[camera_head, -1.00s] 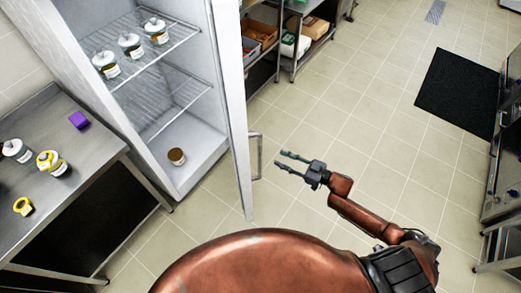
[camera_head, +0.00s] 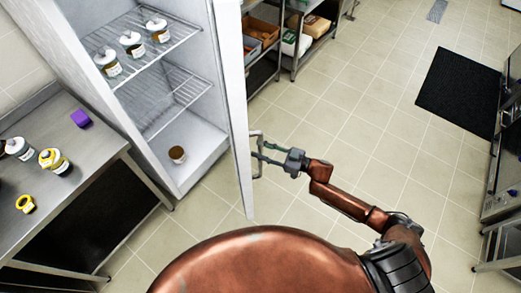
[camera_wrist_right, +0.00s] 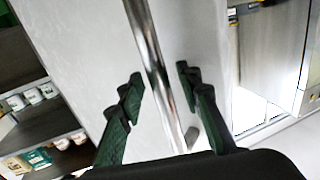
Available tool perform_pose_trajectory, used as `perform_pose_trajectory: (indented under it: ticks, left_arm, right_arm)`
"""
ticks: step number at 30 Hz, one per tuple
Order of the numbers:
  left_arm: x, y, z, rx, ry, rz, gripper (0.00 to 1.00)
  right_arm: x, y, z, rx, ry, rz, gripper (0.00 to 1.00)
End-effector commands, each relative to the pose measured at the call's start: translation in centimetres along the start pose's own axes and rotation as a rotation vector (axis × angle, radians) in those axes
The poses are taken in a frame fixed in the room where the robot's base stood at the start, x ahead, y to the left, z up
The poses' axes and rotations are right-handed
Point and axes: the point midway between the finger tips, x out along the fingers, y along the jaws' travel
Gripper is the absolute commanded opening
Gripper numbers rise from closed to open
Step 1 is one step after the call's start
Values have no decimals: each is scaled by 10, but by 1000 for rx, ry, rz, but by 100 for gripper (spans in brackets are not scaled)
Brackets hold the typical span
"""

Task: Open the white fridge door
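The white fridge stands at the upper left in the head view, its door (camera_head: 238,120) swung open and seen nearly edge-on. The metal door handle (camera_head: 257,155) is on the door's right side. My right gripper (camera_head: 262,153) is at the handle with its fingers open. In the right wrist view the handle bar (camera_wrist_right: 158,75) runs between the two open fingers (camera_wrist_right: 163,100), and I see a gap on both sides. The white door face (camera_wrist_right: 90,50) fills the space behind the bar. My left gripper is not in view.
A steel table (camera_head: 85,150) is at the left. Shelving (camera_head: 262,35) stands behind the door. Tiled floor is clear to the right, up to a black mat (camera_head: 458,92).

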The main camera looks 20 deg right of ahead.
Motion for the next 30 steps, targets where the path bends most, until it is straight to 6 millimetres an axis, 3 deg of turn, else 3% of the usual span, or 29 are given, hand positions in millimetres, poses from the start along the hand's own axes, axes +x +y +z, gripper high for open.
perform_pose_trajectory:
  ticks: [3, 17, 30]
  left_arm:
    - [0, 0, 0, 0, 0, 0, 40]
    - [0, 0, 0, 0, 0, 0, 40]
    - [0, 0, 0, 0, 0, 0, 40]
  right_arm:
    - [0, 0, 0, 0, 0, 0, 32]
    - [0, 0, 0, 0, 0, 0, 1]
    - [0, 1, 0, 0, 0, 1, 0]
